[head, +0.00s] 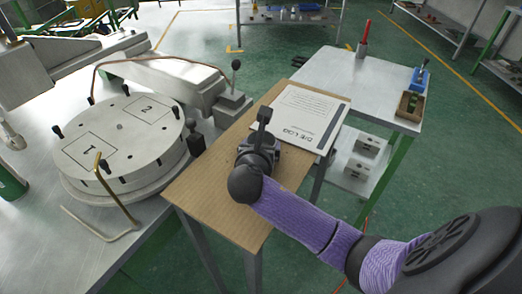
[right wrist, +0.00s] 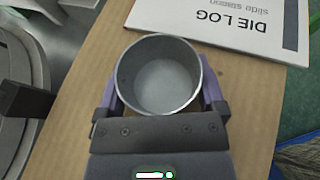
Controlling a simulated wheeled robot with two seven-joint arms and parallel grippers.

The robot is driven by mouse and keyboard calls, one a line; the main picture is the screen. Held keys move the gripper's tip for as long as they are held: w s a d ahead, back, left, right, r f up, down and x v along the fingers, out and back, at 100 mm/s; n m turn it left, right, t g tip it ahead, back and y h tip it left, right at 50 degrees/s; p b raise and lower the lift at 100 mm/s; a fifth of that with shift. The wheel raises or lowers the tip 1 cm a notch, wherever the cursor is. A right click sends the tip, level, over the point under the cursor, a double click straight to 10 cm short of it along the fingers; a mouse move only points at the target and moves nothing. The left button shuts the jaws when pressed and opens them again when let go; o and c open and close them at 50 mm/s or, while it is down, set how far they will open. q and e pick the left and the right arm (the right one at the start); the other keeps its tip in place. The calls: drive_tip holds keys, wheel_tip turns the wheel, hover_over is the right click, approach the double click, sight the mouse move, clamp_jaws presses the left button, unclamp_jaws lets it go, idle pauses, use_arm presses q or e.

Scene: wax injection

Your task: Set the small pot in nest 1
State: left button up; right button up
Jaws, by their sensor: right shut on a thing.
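The small pot (right wrist: 160,75) is a round, grey, open-topped metal cup, seen from above in the right wrist view and empty inside. My right gripper (right wrist: 162,88) is shut on it, with a finger on each side. In the head view my right gripper (head: 262,140) is over the brown board and hides most or all of the pot. I cannot tell whether the pot touches the board. Nest 1 (head: 90,150) is an outlined rectangle marked 1 on the round grey turntable (head: 124,132), left of the gripper, and looks empty. My left gripper is not in view.
Nest 2 (head: 146,108) is empty. Black knobs stand around the turntable rim, and a bent brass-coloured rod (head: 116,188) rises at its front. A black-knobbed lever (head: 235,75) stands between turntable and brown board (head: 215,190). The DIE LOG sheet (head: 305,115) lies behind the gripper.

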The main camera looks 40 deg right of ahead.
drive_tip(key=shift+r, duration=0.1)
drive_tip(key=o, duration=1)
